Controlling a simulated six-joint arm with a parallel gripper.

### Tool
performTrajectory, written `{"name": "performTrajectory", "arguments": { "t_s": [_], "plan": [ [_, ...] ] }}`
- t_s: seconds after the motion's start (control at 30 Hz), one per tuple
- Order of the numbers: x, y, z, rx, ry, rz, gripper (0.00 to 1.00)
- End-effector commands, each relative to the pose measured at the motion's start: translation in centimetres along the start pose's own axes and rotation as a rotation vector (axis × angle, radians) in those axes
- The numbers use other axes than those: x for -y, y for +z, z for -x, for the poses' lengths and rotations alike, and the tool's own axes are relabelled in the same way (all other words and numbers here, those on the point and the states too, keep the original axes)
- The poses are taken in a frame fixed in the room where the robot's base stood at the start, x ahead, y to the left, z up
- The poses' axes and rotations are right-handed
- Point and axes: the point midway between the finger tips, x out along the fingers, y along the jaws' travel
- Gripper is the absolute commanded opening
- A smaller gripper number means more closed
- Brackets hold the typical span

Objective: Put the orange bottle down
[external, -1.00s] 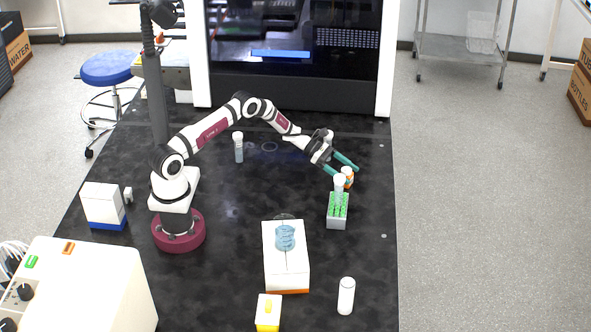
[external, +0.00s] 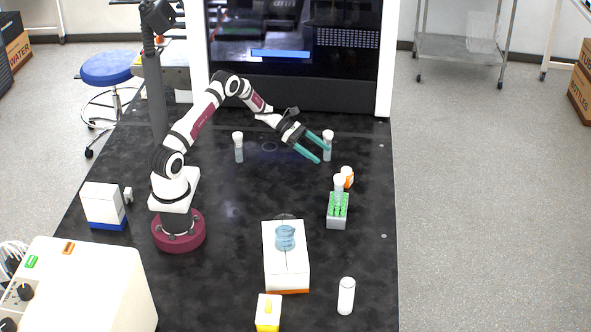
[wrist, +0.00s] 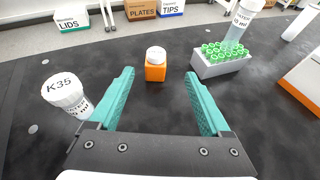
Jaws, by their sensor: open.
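The orange bottle (external: 348,179) with a white cap stands upright on the black bench, just behind the green-capped tube rack. In the wrist view the orange bottle (wrist: 155,66) stands ahead of the fingers, between their lines and apart from both. My gripper (external: 319,152) has teal fingers and is open and empty, above the bench to the back left of the bottle. In the wrist view my gripper (wrist: 160,85) shows its two fingers wide apart with bare bench between them.
A white-capped bottle marked K35 (wrist: 66,95) stands close outside the left finger; it also shows in the external view (external: 327,147). Another capped bottle (external: 239,148) stands left. The bench centre is clear.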

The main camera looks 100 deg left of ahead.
Motion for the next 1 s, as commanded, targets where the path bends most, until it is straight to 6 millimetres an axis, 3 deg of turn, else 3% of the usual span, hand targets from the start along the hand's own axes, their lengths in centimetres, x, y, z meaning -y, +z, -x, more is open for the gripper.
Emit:
{"name": "performTrajectory", "arguments": {
  "t_s": [0.07, 0.17, 0.2, 0.27, 0.3, 0.4, 0.5, 0.63, 0.67, 1.0],
  "plan": [
    [2.8, 3.0, -1.3, -0.038, -0.096, -0.129, 0.82],
    [11.6, 8.8, -2.9, -0.127, -0.367, -0.496, 0.82],
    [16.4, 10.9, -2.7, -0.16, -0.51, -0.693, 0.82],
    [23.4, 13.0, -1.1, -0.193, -0.732, -1.005, 0.82],
    [27.7, 13.6, 0.7, -0.203, -0.884, -1.22, 0.82],
    [35.6, 13.1, 7.0, -0.192, -1.258, -1.755, 0.82],
    [38.7, 11.0, 12.7, -0.152, -1.572, -2.197, 0.82],
    [38.9, 8.9, 16.7, -0.111, -1.83, -2.538, 0.82],
    [38.8, 8.7, 17.1, 0.102, 1.812, 2.51, 0.82],
    [38.5, 8.3, 17.7, 0.092, 1.772, 2.441, 0.82]
  ]
}}
